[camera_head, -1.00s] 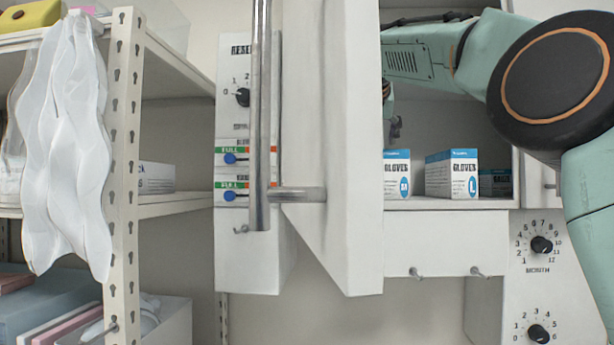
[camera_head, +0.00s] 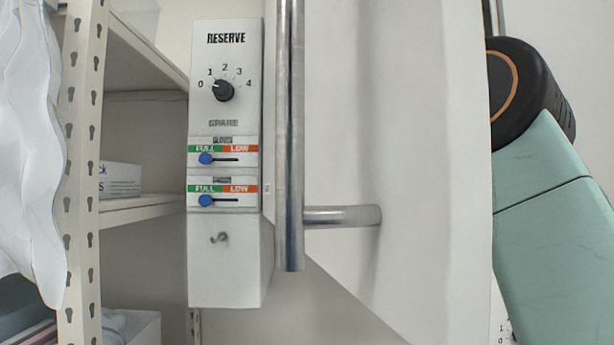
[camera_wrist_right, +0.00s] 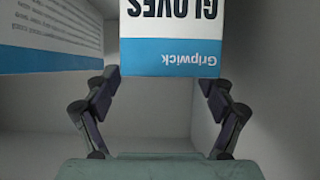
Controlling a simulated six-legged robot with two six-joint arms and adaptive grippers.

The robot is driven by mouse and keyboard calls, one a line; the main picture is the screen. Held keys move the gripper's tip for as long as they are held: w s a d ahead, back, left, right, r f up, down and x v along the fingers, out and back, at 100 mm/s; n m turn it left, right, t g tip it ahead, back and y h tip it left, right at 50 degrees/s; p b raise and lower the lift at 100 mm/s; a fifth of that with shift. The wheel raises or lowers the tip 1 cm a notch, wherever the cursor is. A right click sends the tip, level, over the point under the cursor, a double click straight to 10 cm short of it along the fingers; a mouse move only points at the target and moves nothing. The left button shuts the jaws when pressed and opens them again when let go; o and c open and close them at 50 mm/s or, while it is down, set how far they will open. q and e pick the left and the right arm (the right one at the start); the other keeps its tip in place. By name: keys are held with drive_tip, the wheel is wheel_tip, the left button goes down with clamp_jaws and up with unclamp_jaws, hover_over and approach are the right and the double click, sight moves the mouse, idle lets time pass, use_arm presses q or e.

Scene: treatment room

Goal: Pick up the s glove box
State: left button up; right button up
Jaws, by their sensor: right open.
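In the right wrist view a white glove box with a blue band (camera_wrist_right: 172,58) stands upside down in the picture, reading "GLOVES" and "Gripwick". Its size letter is out of frame. My right gripper (camera_wrist_right: 163,88) is open, with one finger on each side of the box's near end; I cannot tell if they touch it. A second white and blue box (camera_wrist_right: 52,35) with small print is at the left. In the head view the open cabinet door hides the boxes and the right gripper. My left gripper is not in view.
The white cabinet door (camera_head: 420,150) with its metal handle (camera_head: 290,140) fills the middle of the head view. A control panel (camera_head: 225,125) is left of it. A shelf rack (camera_head: 82,170) holds a white box (camera_head: 120,180). Cabinet walls are close around the right gripper.

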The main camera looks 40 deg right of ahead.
drive_tip(key=p+x, duration=0.2)
drive_tip(key=x, duration=0.1)
drive_tip(key=shift+w+d, duration=0.15)
drive_tip(key=shift+w, duration=0.25)
drive_tip(key=shift+w+d+f, duration=0.2)
drive_tip(key=shift+w+f, duration=0.05)
drive_tip(key=shift+w, duration=0.1)
drive_tip(key=shift+w+f, duration=0.1)
drive_tip(key=shift+d+f, duration=0.1)
drive_tip(key=shift+d, duration=0.05)
drive_tip(key=shift+c, duration=0.7)
drive_tip(key=shift+w, duration=0.15)
drive_tip(key=shift+c, duration=1.4)
drive_tip(key=c, duration=0.9)
drive_tip(key=shift+c, duration=1.1)
